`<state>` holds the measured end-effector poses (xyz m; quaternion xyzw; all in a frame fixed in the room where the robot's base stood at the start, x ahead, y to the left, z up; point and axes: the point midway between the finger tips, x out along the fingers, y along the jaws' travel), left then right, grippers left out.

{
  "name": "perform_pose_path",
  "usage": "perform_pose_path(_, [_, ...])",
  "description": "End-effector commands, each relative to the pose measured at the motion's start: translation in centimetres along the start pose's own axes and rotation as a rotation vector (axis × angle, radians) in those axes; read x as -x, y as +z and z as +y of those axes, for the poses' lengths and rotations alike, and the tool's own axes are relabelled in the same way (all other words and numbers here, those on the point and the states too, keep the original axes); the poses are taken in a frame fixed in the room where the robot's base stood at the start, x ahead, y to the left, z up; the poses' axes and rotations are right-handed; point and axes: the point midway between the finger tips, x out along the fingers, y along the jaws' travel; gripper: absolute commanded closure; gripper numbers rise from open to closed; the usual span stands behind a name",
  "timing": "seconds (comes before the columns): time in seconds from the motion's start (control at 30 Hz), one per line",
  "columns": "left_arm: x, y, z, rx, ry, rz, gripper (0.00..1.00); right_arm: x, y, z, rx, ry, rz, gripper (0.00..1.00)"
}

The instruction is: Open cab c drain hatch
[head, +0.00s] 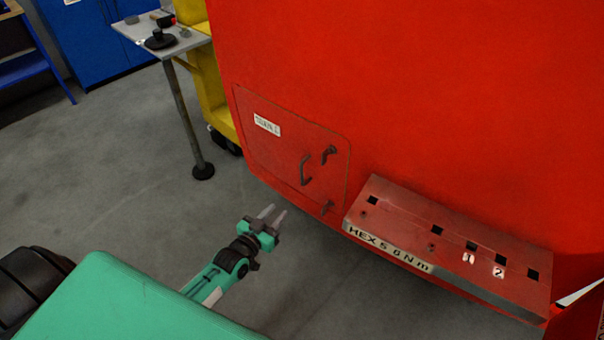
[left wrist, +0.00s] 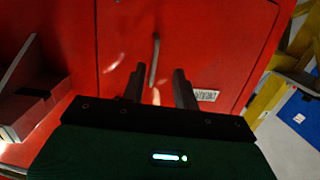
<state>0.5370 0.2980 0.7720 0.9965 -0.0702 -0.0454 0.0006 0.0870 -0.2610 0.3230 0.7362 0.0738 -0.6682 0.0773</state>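The drain hatch (head: 275,155) is a red panel, shut flush in the red cab front. My left gripper (head: 274,212) is open and empty, below and left of the handle in the head view, apart from the hatch. In the left wrist view the hatch (left wrist: 225,60) fills the middle, and the handle (left wrist: 153,62) shows beyond and between the open fingers (left wrist: 158,88). My right gripper is not in view.
A red step box (head: 450,245) marked "HEX 5 6 N m" juts out right of the hatch. A grey side table (head: 150,30) with small parts and a yellow cart (head: 208,90) stand at the back left. The grey floor (head: 110,160) left of the cab is clear.

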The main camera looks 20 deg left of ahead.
Motion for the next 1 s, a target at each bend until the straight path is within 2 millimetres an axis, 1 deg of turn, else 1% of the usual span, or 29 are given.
perform_pose_path(0.03, [-0.2,-1.9,0.1,0.002,0.006,0.039,0.70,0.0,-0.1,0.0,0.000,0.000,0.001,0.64])
perform_pose_path(0.1, [-0.3,-3.6,0.2,0.005,0.011,0.073,0.70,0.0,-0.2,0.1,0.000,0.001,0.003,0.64])
perform_pose_path(0.2, [-0.6,-4.6,0.2,0.007,0.014,0.094,0.70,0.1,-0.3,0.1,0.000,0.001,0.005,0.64])
perform_pose_path(0.27, [-1.0,-4.7,0.3,0.008,0.014,0.095,0.70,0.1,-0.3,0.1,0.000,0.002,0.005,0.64])
perform_pose_path(0.37, [-2.1,-4.8,0.3,0.008,0.014,0.094,0.70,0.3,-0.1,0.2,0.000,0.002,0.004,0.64])
perform_pose_path(0.5, [-4.2,-5.0,0.3,0.007,0.013,0.093,0.70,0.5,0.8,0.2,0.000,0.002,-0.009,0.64])
perform_pose_path(0.6, [-5.9,-5.2,0.3,0.006,0.014,0.093,0.70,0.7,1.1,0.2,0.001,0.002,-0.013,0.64])
perform_pose_path(0.9, [-10.7,-5.5,0.4,0.007,0.013,0.092,0.70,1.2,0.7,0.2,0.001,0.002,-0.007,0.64])
perform_pose_path(1.0, [-12.0,-5.6,0.5,0.007,0.014,0.091,0.70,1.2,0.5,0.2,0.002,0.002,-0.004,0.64])
